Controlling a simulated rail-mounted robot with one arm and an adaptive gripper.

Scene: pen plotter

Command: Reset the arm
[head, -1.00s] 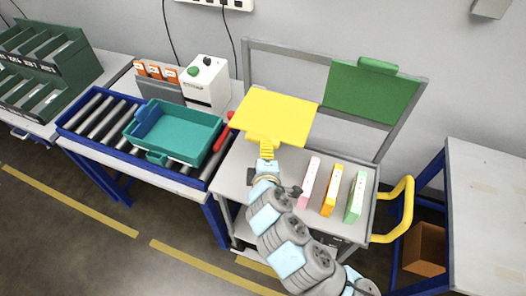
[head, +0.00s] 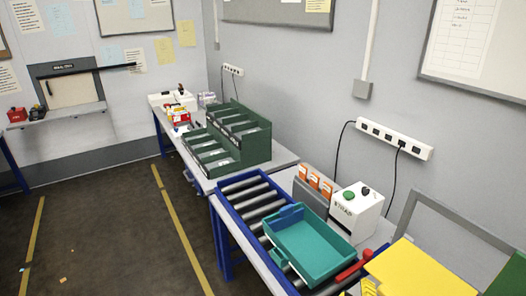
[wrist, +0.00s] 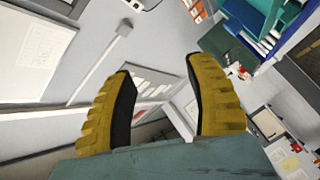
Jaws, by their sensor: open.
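My gripper (wrist: 160,68) is open in the wrist view, with its two ridged yellow fingers well apart and nothing between them. In the head view only a small yellow part of it (head: 369,288) shows at the bottom edge, beside the yellow panel (head: 420,276). I cannot tell whether they touch. The rest of my arm is out of the head view.
A teal tray (head: 326,263) sits on the blue-framed roller conveyor (head: 233,188). A white box with a green button (head: 356,213) and orange-topped packs (head: 314,180) stand behind it. Dark green bins (head: 243,140) are further left. A green panel (head: 512,279) shows at the right edge.

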